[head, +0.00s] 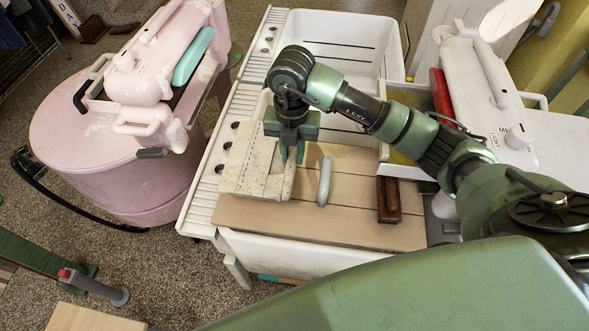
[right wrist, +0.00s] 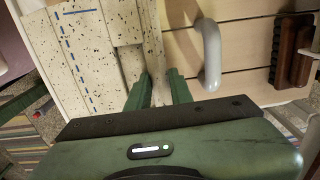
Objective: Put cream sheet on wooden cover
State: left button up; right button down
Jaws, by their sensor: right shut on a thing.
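The cream sheet (head: 249,163), speckled with dark flecks, lies flat and folded over the left end of the wooden cover and the white rim beside it. In the right wrist view the sheet (right wrist: 98,45) shows blue dashed lines. The wooden cover (head: 350,214) is pale planks across the near tub, with a grey handle (head: 324,182) in its middle. My right gripper (head: 291,156) points down at the sheet's right edge; in the right wrist view its green fingers (right wrist: 158,92) are shut on that edge. Their tips are partly hidden.
A dark red-brown brush-like block (head: 389,200) stands on the cover's right side. An empty white tub (head: 335,42) lies behind. A pink washer (head: 110,150) stands at left, a white washer (head: 500,100) at right. The cover's front strip is clear.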

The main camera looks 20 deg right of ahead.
notch_tip(320, 180, down, 8)
jog(key=shift+f+p, duration=0.1)
jog(key=shift+p, duration=0.55)
jog(key=shift+f, duration=0.2)
jog(key=shift+f, duration=0.2)
jog(key=c, duration=1.3)
grip_release()
jog(key=shift+o, duration=0.2)
